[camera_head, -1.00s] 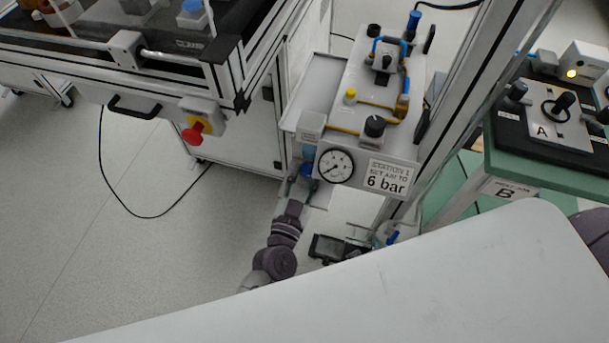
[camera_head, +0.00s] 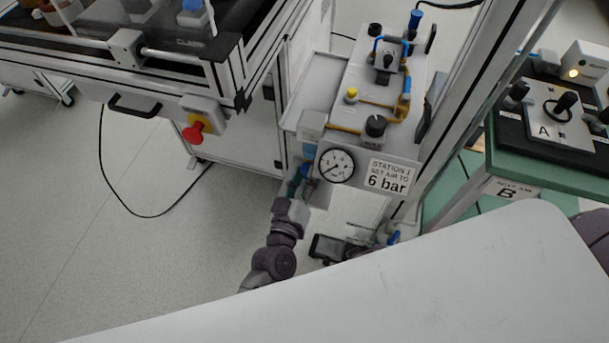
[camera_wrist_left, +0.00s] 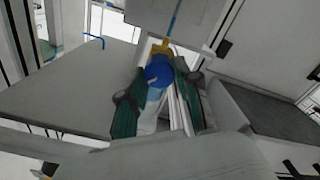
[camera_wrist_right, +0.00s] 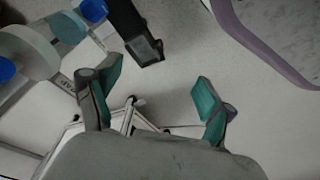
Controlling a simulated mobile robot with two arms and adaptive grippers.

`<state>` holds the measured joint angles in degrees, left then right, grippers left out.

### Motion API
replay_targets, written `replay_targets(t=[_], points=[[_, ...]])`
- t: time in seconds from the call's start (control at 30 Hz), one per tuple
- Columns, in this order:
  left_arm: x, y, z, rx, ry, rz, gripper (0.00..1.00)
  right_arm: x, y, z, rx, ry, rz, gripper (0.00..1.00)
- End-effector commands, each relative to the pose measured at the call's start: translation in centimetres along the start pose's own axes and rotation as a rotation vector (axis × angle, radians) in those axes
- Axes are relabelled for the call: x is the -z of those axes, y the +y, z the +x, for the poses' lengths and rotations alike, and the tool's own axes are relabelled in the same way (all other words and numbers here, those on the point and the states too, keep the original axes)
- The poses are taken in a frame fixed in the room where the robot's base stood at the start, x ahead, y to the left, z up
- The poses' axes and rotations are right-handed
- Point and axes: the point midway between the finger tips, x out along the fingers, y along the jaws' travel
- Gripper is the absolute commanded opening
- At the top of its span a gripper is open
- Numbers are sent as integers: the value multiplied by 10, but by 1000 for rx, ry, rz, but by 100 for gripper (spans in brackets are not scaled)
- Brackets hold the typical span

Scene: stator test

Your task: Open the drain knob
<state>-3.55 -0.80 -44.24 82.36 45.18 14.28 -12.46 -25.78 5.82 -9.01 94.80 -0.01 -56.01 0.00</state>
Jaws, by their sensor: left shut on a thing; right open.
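The blue drain knob (camera_wrist_left: 158,72) shows in the left wrist view, below a yellow fitting and between the green finger pads of my left gripper (camera_wrist_left: 160,78). The left gripper is shut on it. In the head view my left gripper (camera_head: 298,182) is under the gauge panel's left side, where a bit of the blue knob (camera_head: 306,171) shows. The fingers partly hide the knob, and how far it is turned cannot be told. My right gripper (camera_wrist_right: 158,88) is open and empty in the right wrist view.
The pressure gauge (camera_head: 337,166) and the "6 bar" sign (camera_head: 389,177) are just right of the left gripper. A bench with a red emergency stop (camera_head: 193,131) is at left. A green table (camera_head: 535,165) stands at right. The floor at left is mostly clear.

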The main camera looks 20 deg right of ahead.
Motion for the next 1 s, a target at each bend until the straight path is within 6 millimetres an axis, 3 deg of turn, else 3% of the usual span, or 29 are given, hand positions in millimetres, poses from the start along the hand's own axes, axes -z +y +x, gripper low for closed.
replay_targets(t=[0.6, 1.0], points=[[-1, -2, 0, 1, 2, -551, 0, 18, 3, -36, -4, 19, 5, 82], [0, -3, 0, 0, 3, -735, 0, 26, 3, -53, -5, 29, 7, 82]])
